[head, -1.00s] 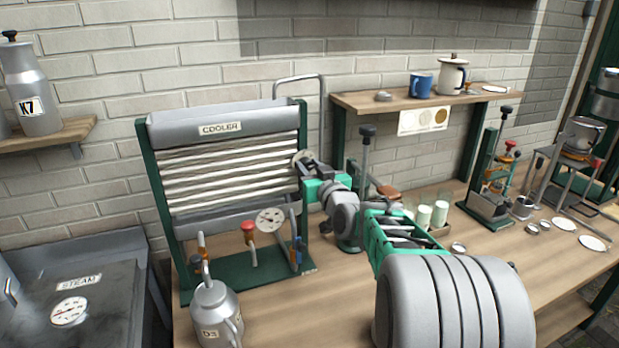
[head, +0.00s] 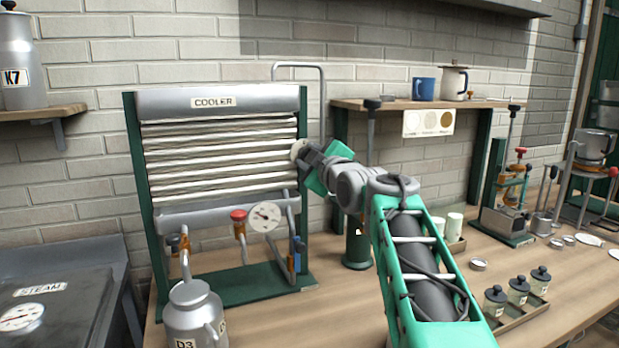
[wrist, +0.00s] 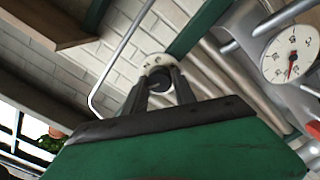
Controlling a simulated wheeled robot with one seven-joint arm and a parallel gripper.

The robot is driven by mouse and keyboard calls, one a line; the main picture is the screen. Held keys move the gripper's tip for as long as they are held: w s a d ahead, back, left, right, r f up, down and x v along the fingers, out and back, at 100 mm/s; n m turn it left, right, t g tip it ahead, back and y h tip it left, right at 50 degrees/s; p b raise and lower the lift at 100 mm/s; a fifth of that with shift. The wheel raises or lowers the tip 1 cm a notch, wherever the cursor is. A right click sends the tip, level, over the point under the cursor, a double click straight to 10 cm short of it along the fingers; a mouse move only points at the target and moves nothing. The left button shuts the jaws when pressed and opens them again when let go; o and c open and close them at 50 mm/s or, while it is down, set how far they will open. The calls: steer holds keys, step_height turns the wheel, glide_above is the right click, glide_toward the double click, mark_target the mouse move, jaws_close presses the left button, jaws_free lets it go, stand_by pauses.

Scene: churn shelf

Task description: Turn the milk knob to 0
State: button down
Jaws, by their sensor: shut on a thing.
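The milk knob is a dark round knob (wrist: 159,79) on a round white dial (wrist: 152,60) with small marks too small to read. In the head view the dial (head: 298,148) sits at the upper right edge of the cooler (head: 215,102), mostly covered by my gripper (head: 307,156). In the wrist view my gripper's two dark fingers (wrist: 160,82) are on either side of the knob and shut on it. The knob's setting cannot be read.
A gauge (head: 265,216) with a red needle and a red-handled valve (head: 238,216) are at the cooler's lower front. A metal can marked D3 (head: 193,312) stands before it. A wall shelf (head: 385,104) is to the right. Small jars (head: 518,292) stand on the bench.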

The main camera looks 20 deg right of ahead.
steer(key=shift+f+n+b, duration=0.1)
steer(key=shift+n+b, duration=2.65)
steer(key=shift+n, duration=0.05)
steer(key=c, duration=1)
jaws_free()
steer(key=shift+s, duration=0.1)
steer(key=s, duration=0.7)
steer(key=shift+s+b, duration=0.25)
steer(key=shift+b, duration=0.15)
